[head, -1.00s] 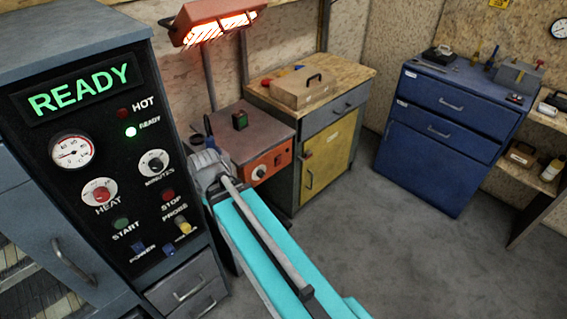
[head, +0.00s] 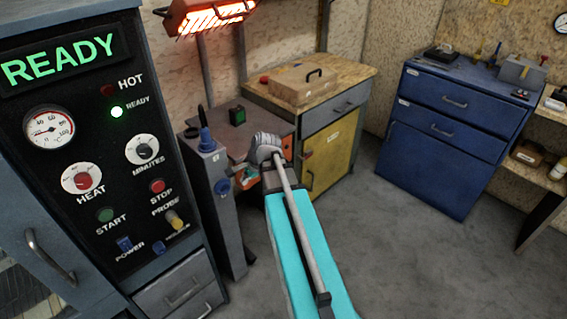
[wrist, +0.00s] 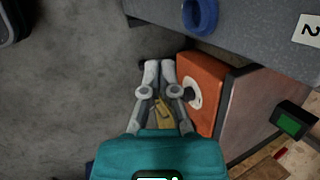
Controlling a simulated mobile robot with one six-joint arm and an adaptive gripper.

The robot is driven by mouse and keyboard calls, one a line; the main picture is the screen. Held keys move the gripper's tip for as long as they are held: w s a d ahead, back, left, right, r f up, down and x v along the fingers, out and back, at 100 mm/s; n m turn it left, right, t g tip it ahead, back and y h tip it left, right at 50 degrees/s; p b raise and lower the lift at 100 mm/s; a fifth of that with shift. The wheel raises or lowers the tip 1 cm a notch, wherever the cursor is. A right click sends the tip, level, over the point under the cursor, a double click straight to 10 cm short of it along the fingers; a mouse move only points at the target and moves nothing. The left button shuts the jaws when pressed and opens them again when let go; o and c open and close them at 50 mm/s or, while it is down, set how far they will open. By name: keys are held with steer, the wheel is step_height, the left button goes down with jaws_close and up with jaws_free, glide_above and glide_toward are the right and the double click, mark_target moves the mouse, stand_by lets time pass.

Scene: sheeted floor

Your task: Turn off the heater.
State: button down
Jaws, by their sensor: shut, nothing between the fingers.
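The heater (head: 207,15) hangs on the wall at the top of the head view, its bars glowing orange. Below it stands a reddish-brown bench unit with an orange front panel (head: 285,165), mostly hidden behind my arm. In the wrist view the orange panel (wrist: 203,75) is right of my fingers, with a pale round dial plate (wrist: 194,93) partly hidden by my right finger. My gripper (wrist: 160,66) is shut and empty, its fingertips beside the panel. I cannot tell whether they touch it. My gripper also shows in the head view (head: 265,150).
A control cabinet (head: 70,150) reading READY stands at left. A grey post (head: 222,215) with a blue ring (head: 224,187) stands close to my gripper. A black box with a green face (head: 238,115) sits on the bench. A yellow-door cabinet (head: 325,165) and blue drawers (head: 440,130) stand beyond open floor.

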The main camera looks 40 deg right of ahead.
steer(key=d+f+m+t+h+b, duration=0.1)
steer(key=d+f+m+t+b, duration=0.1)
steer(key=d+m, duration=0.7)
steer(key=d+f+m+t+b, duration=0.2)
steer(key=d+m+t+b, duration=0.2)
steer(key=d, duration=1.3)
steer(key=shift+s+f+m+h+b, duration=0.2)
steer(key=shift+s+m+h+b, duration=0.2)
steer(key=shift+m+b, duration=1.5)
steer(key=shift+w+a+f+m+p, duration=0.1)
steer(key=shift+m+p, duration=0.3)
steer(key=shift+m, duration=0.1)
steer(key=w+r+b+x, duration=0.1)
steer(key=b+x, duration=0.4)
steer(key=x, duration=0.7)
steer(key=shift+w+a+r, duration=0.2)
steer(key=shift+w+r, duration=0.2)
steer(key=shift+w, duration=0.25)
